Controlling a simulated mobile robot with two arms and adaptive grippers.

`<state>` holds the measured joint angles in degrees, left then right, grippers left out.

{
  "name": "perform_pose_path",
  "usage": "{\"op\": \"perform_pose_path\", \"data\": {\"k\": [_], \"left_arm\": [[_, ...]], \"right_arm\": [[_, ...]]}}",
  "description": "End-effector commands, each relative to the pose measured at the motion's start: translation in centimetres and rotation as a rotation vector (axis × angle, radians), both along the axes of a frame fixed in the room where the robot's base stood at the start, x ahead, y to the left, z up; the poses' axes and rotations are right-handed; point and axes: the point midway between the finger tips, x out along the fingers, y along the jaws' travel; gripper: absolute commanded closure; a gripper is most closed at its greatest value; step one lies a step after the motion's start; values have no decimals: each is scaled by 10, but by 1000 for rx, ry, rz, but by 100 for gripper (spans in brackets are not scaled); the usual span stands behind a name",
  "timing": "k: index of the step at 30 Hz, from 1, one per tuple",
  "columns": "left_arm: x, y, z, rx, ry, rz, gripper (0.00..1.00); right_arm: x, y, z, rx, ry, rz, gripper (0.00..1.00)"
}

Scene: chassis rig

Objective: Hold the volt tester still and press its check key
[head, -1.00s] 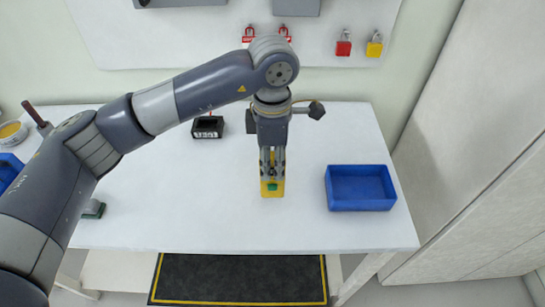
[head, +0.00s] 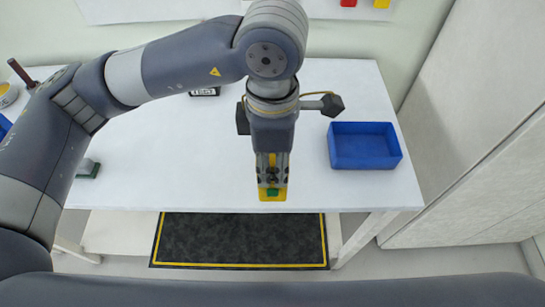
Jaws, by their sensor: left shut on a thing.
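The yellow volt tester (head: 272,197) is in the middle of the head view, with a green key (head: 272,192) on its near end. My left gripper (head: 272,178) comes down on it from above and is shut on it. The fingers hide much of the tester's far part. I cannot tell whether the tester rests on the table or hangs just above it. My right gripper is not in view.
A blue bin (head: 364,163) stands on the right of the white table (head: 180,150). A small black device (head: 205,92) is at the back, partly behind my left arm. A dark object (head: 88,169) lies at the left. A black mat (head: 240,239) is on the floor in front.

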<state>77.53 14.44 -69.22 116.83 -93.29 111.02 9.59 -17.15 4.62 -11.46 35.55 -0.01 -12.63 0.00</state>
Motion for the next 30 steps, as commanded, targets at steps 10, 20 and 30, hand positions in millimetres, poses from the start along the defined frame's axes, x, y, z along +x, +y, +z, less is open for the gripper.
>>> {"op": "perform_pose_path", "data": {"k": [10,20,30], "left_arm": [[11,0,-5,0,0,1,100],[23,0,-9,-1,0,1,100],[36,0,-13,0,0,1,100]], "right_arm": [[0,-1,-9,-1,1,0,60],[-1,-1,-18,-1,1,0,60],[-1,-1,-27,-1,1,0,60]]}}
